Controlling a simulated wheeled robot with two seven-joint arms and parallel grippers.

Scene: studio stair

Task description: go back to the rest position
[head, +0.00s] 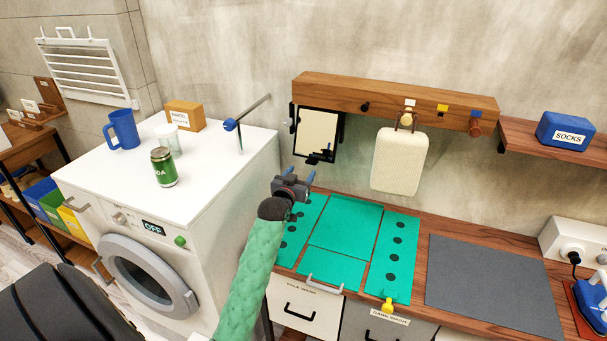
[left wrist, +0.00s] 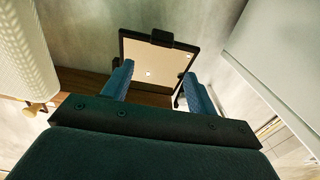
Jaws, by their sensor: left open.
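My left gripper (head: 297,175) is raised in front of the wall, above the back left end of the wooden counter (head: 465,239). Its two blue fingers are apart with nothing between them. They also show apart in the left wrist view (left wrist: 158,88). A black-framed panel (head: 318,134) hangs on the wall beyond the fingers. It appears behind the gap between them in the left wrist view (left wrist: 155,62), and I see no contact. My right gripper is in neither view.
A grey mat (head: 490,283) lies clear.

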